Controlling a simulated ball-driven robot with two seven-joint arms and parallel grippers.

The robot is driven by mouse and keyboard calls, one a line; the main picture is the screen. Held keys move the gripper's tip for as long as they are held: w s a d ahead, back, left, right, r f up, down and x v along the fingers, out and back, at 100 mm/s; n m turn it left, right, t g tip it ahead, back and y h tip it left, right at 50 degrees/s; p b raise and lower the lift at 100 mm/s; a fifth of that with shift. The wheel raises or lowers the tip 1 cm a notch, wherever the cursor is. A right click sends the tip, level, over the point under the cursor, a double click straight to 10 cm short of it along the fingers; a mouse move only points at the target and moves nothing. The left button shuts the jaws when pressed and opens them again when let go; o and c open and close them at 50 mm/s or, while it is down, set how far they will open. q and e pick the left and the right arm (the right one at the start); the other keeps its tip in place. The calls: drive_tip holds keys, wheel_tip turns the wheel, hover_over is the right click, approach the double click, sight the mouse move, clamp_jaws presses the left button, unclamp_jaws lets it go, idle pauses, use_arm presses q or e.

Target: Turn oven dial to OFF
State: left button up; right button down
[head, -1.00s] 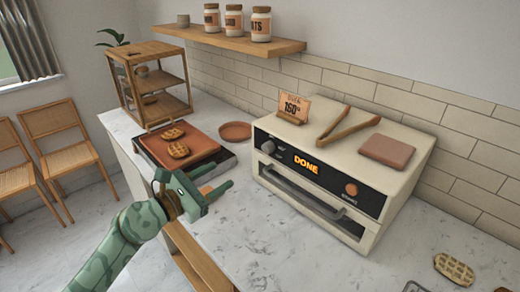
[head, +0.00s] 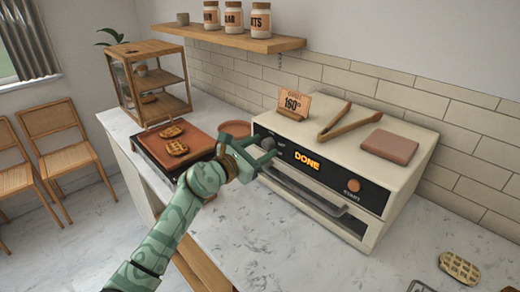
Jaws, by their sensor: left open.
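The oven (head: 400,185) is a cream box on the counter with a black front panel. Its display (head: 306,161) reads DONE in orange. The dial sits at the panel's left end, left of the display, and is now largely hidden by my left gripper (head: 269,151). The jaws are open, with the fingertips at the dial. I cannot tell whether they touch it or which way the dial points. My right gripper is not in view.
An orange START button (head: 353,185) sits on the panel's right, and a long handle (head: 305,190) runs below it. A waffle griddle (head: 195,143) stands left.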

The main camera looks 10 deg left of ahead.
use_arm(q)
drive_tip(key=c, duration=1)
drive_tip(key=shift+o, duration=0.2)
